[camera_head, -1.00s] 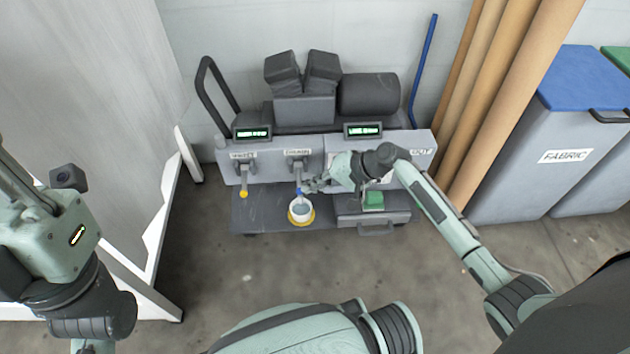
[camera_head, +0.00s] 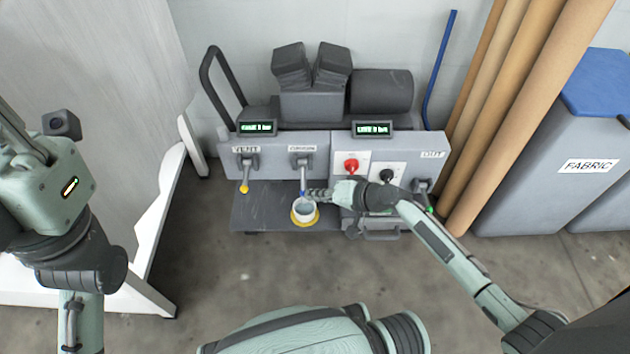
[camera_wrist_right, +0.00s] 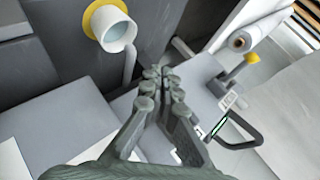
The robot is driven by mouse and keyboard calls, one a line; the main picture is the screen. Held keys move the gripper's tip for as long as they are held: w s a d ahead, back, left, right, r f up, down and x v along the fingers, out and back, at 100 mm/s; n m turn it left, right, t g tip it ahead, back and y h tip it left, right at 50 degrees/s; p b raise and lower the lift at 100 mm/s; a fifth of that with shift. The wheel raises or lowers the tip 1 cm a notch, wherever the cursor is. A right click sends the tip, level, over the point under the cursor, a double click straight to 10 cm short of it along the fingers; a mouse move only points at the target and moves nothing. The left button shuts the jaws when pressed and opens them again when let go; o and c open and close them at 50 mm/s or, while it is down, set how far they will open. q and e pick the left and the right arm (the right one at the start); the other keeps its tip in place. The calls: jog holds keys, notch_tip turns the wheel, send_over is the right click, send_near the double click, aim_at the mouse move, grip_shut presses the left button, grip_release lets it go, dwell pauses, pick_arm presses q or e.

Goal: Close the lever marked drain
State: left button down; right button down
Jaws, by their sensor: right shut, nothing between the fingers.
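The lever under the label that appears to read drain (camera_head: 303,172) hangs down from the grey press front and has a blue tip. A white cup (camera_head: 304,213) on a yellow base stands below it. My right gripper (camera_head: 312,195) is shut and empty, just right of the lever's lower end; I cannot tell whether they touch. In the right wrist view the shut fingers (camera_wrist_right: 161,82) are beside a grey bar (camera_wrist_right: 129,66), apparently this lever, near the cup (camera_wrist_right: 117,36). My left arm shows at the left edge, but its gripper does not show.
To the left, another lever (camera_head: 245,175) with a yellow tip hangs down. A red knob (camera_head: 351,167) and a black knob (camera_head: 387,176) are to the right, then a lever (camera_head: 422,187) marked OUT. Brown rolls (camera_head: 500,100) and a FABRIC bin (camera_head: 560,185) stand right. The floor in front is clear.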

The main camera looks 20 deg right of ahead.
jog(key=shift+r, duration=0.1)
jog(key=shift+r+p, duration=0.7)
jog(key=shift+p, duration=0.2)
